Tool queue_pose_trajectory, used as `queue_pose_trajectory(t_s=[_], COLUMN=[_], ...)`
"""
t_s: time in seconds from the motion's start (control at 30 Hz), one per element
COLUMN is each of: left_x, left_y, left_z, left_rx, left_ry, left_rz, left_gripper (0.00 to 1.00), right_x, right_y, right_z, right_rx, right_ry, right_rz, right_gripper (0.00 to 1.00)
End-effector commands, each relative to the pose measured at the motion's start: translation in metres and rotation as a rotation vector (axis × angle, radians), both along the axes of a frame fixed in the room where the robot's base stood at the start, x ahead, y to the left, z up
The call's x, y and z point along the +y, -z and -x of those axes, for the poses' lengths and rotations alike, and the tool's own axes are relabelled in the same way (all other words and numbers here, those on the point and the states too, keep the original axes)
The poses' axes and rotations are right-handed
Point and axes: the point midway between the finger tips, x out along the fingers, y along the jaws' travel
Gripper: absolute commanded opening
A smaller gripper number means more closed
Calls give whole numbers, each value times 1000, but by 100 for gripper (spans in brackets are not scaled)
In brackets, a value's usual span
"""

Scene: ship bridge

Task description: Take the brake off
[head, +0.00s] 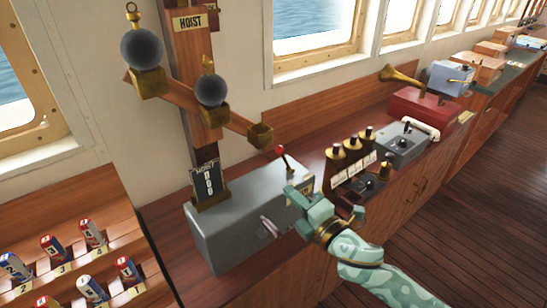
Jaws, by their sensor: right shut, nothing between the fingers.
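A lever with a red knob (279,151) stands up from the top of a grey box (228,240) on the wooden counter. I cannot tell whether this lever is the brake. A small pale pink piece (268,227) sits on the front face of the box, too small to make out. My right gripper (292,194) is pale green, shut and empty. In the picture its tips lie just below the lever, at the right end of the box. I cannot tell whether they touch it. My left gripper is not in view.
Brass-topped levers (351,143), a grey unit (400,143) and a red box with a horn (420,108) stand to the right. Numbered cylinders (52,248) fill a rack at lower left.

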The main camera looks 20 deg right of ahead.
Motion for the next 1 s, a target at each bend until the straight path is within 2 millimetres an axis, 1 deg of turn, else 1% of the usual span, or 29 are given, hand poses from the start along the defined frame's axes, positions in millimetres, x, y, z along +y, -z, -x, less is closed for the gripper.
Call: queue_pose_trajectory(t_s=[0.1, 0.17, 0.33, 0.43, 0.57, 0.8, 0.87, 0.9, 1.0], left_x=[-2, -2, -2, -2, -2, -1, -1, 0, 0], left_y=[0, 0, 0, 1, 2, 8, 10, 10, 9], left_z=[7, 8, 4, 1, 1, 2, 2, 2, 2], left_rx=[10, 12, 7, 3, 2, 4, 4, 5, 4], left_ry=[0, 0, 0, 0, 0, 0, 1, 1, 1], left_rz=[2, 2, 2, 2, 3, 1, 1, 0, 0], left_gripper=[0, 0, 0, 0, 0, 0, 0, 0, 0], right_x=[0, 0, 0, 3, 10, 25, 29, 28, 12], right_y=[0, 0, 0, 0, -1, 0, 0, -1, -4], right_z=[0, 0, -3, -12, -33, -83, -94, -100, -107], right_rx=[1, 1, 1, 0, -1, 0, 1, 1, 1], right_ry=[0, 0, 1, 1, 1, 1, 1, 1, 2], right_rz=[1, 0, -2, -3, -4, -4, -4, -2, 1], right_gripper=[0, 0, 0, 0, 0, 0, 0, 0, 0])
